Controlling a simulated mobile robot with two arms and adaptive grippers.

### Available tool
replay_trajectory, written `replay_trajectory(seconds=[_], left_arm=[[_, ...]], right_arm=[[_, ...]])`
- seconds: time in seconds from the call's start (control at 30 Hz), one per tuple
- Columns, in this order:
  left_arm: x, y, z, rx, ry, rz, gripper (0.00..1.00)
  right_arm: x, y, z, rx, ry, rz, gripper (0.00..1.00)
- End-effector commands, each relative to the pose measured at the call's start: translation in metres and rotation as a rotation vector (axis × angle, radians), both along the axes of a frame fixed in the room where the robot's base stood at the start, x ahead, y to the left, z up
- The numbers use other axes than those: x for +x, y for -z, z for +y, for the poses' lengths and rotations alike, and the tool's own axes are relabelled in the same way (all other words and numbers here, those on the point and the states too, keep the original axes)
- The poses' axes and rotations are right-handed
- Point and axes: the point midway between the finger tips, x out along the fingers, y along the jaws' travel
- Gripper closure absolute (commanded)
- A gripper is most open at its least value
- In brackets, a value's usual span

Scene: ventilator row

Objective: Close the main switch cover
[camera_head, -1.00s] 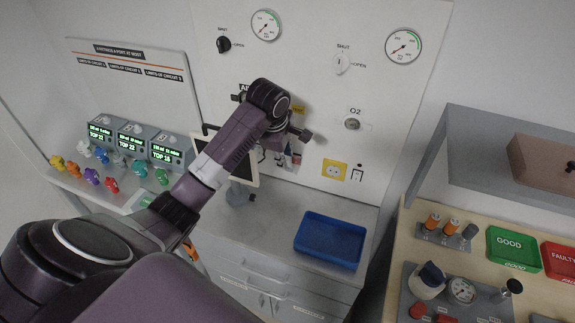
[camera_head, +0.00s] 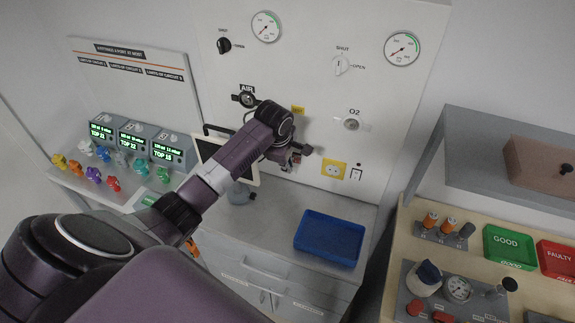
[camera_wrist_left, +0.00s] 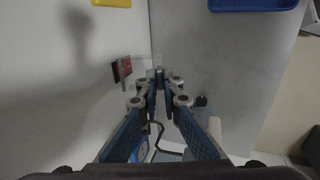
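A small red and dark fitting (camera_wrist_left: 122,68), which looks like the main switch with its cover, is on the pale wall in the left wrist view. A dark edge appears to stand out from the wall there; I cannot tell its exact angle. My right gripper is not in view.
A yellow socket (camera_head: 335,170) is on the wall right of my gripper. A monitor (camera_head: 240,165) stands close on the left. A blue tray (camera_head: 329,239) lies on the counter below. Gauges and valve knobs are above. A workbench with a green GOOD tray (camera_head: 510,247) is on the right.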

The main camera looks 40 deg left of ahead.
Motion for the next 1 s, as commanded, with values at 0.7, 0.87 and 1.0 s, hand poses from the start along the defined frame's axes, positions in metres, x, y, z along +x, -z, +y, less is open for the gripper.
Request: replay_trajectory(seconds=[0.7,0.87,1.0], left_arm=[[-0.005,0.016,-0.002,0.037,0.000,-0.160,1.00],[-0.006,0.029,-0.002,0.068,-0.001,-0.294,1.00],[-0.005,0.041,-0.002,0.099,-0.003,-0.425,1.00]], right_arm=[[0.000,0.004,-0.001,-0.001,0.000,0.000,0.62],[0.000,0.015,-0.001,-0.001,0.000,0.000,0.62],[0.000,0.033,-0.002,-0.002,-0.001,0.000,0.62]])
